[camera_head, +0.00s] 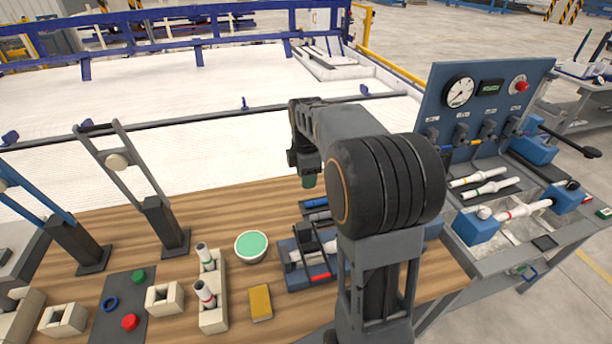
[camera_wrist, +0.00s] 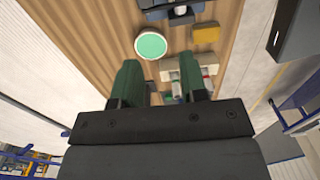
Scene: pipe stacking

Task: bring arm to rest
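My single arm rises in front of the workbench in the head view, bent at a large dark joint. My gripper (camera_head: 307,181) hangs beyond that joint, with one green fingertip showing and the rest hidden by the arm. In the wrist view my gripper (camera_wrist: 162,82) has two green fingers apart, with nothing between them. Beyond the fingers lie the wooden table, a white bowl with a green inside (camera_wrist: 151,45) and a cream holder. In the head view the gripper is above the table, apart from things on it.
The wooden table carries a cream pipe holder (camera_head: 213,318) with two upright pipes, the bowl (camera_head: 251,246), a yellow block (camera_head: 260,302), a blue clamp fixture and two tall grey and blue stands at left. A blue gauge panel (camera_head: 440,90) stands at right.

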